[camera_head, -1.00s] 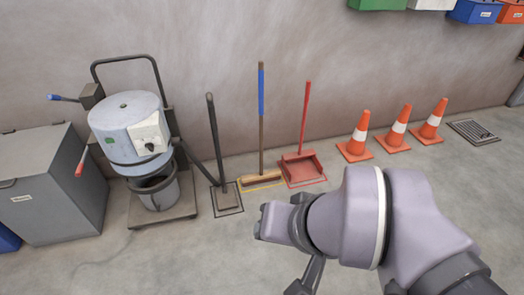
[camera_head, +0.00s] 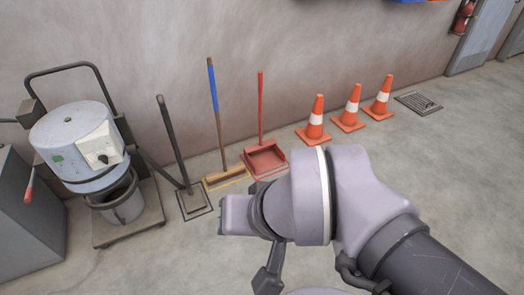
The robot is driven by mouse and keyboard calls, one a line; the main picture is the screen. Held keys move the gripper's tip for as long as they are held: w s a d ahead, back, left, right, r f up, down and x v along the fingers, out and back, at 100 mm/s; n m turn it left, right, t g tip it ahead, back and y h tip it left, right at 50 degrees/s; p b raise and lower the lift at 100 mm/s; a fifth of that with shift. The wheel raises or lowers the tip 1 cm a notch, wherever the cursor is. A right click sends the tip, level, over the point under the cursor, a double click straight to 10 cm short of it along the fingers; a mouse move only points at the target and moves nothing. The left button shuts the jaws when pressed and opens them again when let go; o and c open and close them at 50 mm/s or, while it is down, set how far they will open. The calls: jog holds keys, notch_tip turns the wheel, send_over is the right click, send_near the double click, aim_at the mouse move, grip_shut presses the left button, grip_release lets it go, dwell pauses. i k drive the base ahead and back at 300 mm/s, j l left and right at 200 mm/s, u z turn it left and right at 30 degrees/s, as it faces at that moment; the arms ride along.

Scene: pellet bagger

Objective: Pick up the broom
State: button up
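The broom (camera_head: 217,120) stands upright against the wall, with a blue upper grip, a brown wooden handle and a wide wooden head on the floor inside a yellow outline. It stands between a dark long-handled tool (camera_head: 174,143) on its left and a red long-handled dustpan (camera_head: 264,155) on its right. My arm reaches in from the lower right, in front of these tools and apart from the broom. A dark part at the arm's lower end shows, but the fingertips cannot be made out, so the gripper's state is unclear.
A grey-blue drum machine (camera_head: 72,140) on a wheeled frame and a grey cabinet (camera_head: 30,225) stand at the left. Several things line the wall at the right: orange cones (camera_head: 315,118), a floor drain (camera_head: 418,102) and a red extinguisher (camera_head: 463,18). The floor before the broom is open.

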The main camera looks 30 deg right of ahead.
aim_at(227, 172)
jog(key=i+u, duration=0.1)
jog(key=i, duration=0.35)
jog(key=i+l+u, duration=0.1)
jog(key=i, duration=0.35)
jog(key=i+l, duration=0.15)
jog(key=i, duration=0.35)
jog(key=i+l+u, duration=0.15)
jog(key=i, duration=0.3)
jog(key=i+l+u, duration=0.1)
jog(key=i, duration=0.35)
